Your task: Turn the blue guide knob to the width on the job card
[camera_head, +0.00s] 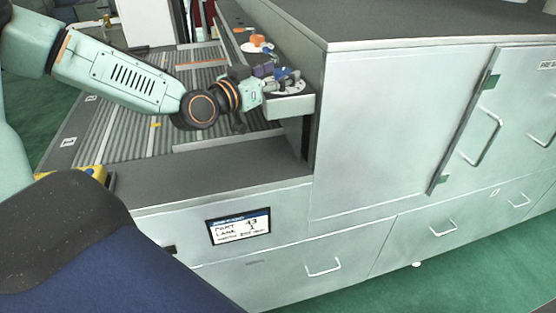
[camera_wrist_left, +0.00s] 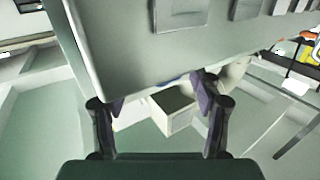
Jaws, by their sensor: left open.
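The blue guide knob (camera_head: 283,72) shows at the end of the conveyor, above a pale round dial (camera_head: 293,87) on a grey ledge. My left gripper (camera_head: 275,80) is right at the knob and partly hides it; I cannot tell whether they touch. In the left wrist view, the purple-tipped fingers of this gripper (camera_wrist_left: 160,98) are spread apart, and the knob is not clearly seen. The job card (camera_head: 240,227) is a dark-framed panel on the cabinet front. Its lines for part and lane show, but the small bottom line is too blurred to read surely. My right gripper is not in view.
An orange knob (camera_head: 258,40) stands on another pale dial farther back. A ribbed roller conveyor (camera_head: 150,125) runs under my left arm. A tall grey cabinet (camera_head: 390,130) with doors and drawers stands close to the right of the gripper.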

